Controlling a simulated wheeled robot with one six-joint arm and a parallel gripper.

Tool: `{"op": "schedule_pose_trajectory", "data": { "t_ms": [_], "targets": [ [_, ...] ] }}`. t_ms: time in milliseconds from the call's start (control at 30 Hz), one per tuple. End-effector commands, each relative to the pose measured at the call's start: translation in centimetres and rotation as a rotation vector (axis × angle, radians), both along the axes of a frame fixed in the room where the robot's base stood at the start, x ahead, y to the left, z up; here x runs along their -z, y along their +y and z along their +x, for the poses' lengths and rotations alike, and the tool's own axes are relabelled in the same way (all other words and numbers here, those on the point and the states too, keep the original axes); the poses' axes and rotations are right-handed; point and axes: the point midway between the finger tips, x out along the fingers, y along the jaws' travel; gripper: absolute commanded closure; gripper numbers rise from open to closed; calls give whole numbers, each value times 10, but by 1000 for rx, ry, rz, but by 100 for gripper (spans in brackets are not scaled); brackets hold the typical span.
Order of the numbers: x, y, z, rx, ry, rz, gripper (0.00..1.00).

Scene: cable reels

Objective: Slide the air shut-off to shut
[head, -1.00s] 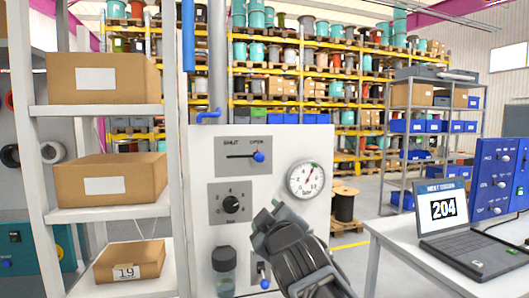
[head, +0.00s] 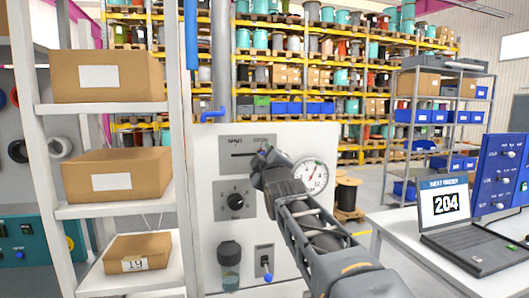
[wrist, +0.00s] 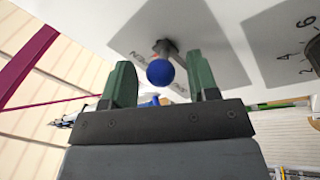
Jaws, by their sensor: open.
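The air shut-off is a slider on a grey plate (head: 230,143) marked SHUT at left and OPEN at right, on a white panel. Its blue ball knob (wrist: 160,72) sits on a short stem, close in front of the plate in the wrist view. In the head view the knob is mostly hidden behind my gripper (head: 263,160), at the OPEN end of the slot. My gripper (wrist: 158,82) is open, with one green finger on each side of the knob. I see gaps between knob and fingers, and no clear contact.
Below the slider are a rotary dial (head: 235,201), a toggle with a blue tip (head: 267,277) and a jar (head: 229,266). A round gauge (head: 311,176) is right of it, beside my arm. Shelves with boxes (head: 118,175) stand left; a desk with a laptop (head: 447,215) stands right.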

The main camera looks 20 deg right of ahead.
Motion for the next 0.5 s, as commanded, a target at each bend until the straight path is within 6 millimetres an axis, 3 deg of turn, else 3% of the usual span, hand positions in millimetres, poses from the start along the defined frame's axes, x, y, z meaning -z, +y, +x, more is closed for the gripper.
{"op": "schedule_pose_trajectory", "data": {
  "t_ms": [500],
  "targets": [
    [-2,-2,10,0,0,1,48]
  ]
}}
